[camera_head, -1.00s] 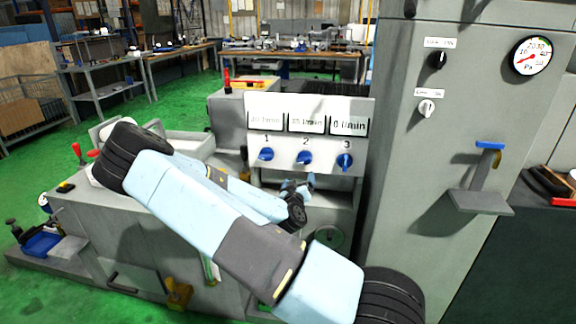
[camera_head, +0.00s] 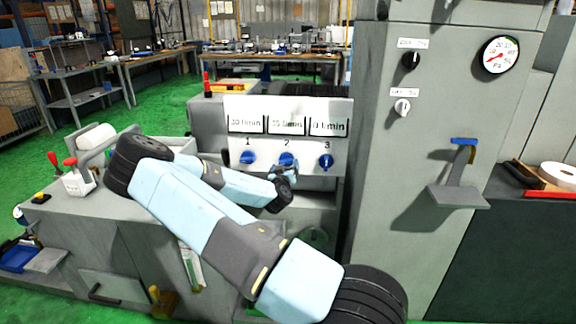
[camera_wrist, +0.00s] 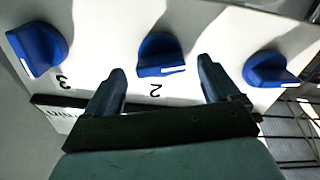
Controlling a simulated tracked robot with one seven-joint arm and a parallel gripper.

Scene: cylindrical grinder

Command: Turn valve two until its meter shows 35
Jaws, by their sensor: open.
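Valve two is the blue middle knob (camera_head: 287,159) on the white panel, and it also shows in the wrist view (camera_wrist: 160,54). Its meter (camera_head: 286,125) above is blurred; the number seems to end in 5, perhaps 35 l/min. My gripper (camera_head: 284,174) is just below and in front of this knob. In the wrist view my gripper (camera_wrist: 161,66) is open, with one finger on each side of the knob and gaps between. Nothing is held. Whether the fingertips reach the knob's depth cannot be told.
Knob one (camera_head: 248,158) and knob three (camera_head: 326,161) sit close on either side. Meter one (camera_head: 246,124) seems to read 30, meter three (camera_head: 328,126) 0. A grey cabinet with a round gauge (camera_head: 500,55) and a bracket shelf (camera_head: 458,197) stands to the right.

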